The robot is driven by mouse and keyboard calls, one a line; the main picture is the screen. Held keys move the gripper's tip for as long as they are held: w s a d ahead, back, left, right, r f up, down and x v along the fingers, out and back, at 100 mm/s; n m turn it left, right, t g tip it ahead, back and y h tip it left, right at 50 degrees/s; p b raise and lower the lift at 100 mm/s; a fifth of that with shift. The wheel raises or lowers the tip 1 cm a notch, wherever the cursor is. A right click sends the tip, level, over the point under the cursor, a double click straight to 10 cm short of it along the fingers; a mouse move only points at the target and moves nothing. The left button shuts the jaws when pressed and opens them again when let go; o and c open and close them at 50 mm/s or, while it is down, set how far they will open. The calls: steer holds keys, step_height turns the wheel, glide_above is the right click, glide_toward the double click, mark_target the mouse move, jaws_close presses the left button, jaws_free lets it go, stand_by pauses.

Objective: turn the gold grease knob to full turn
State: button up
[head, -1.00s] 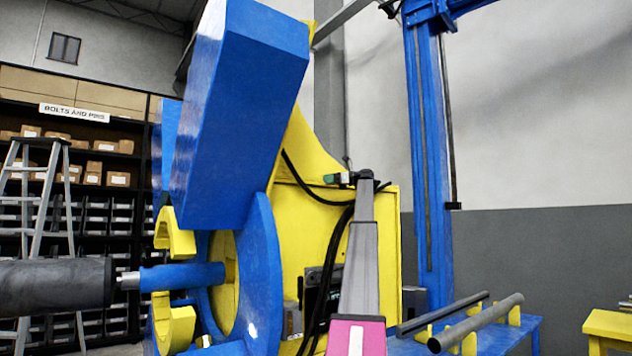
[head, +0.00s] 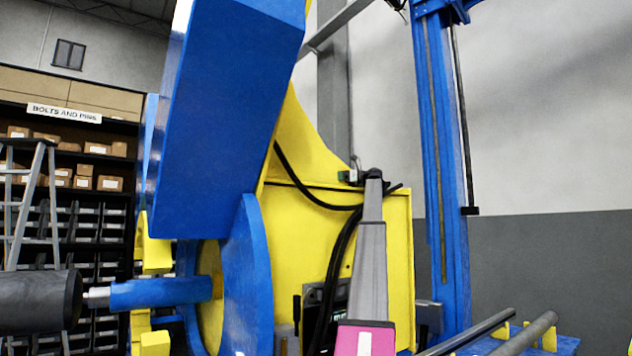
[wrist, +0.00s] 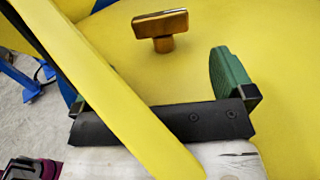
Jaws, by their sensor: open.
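The gold grease knob (wrist: 160,24) shows in the wrist view as a flat bar-shaped grip on a short round stem, standing on a yellow surface. My gripper (wrist: 160,82) is open and empty, its green right finger pointing toward the yellow surface. The knob is beyond the fingers and apart from them. The left finger is mostly hidden behind a yellow bar. In the head view my gripper (head: 353,176) is small, at the top of my raised arm, beside the yellow machine body (head: 385,235). I cannot make out the knob there.
The yellow bar (wrist: 105,85) crosses the wrist view diagonally, close to the camera. Black cables (head: 341,245) hang beside my arm. The large blue tilting block (head: 225,110) and blue disc (head: 245,275) stand to the left. Pipes (head: 525,333) lie at lower right.

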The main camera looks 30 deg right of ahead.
mark_target(316, 182)
steer(key=x, duration=1)
steer(key=c, duration=0.7)
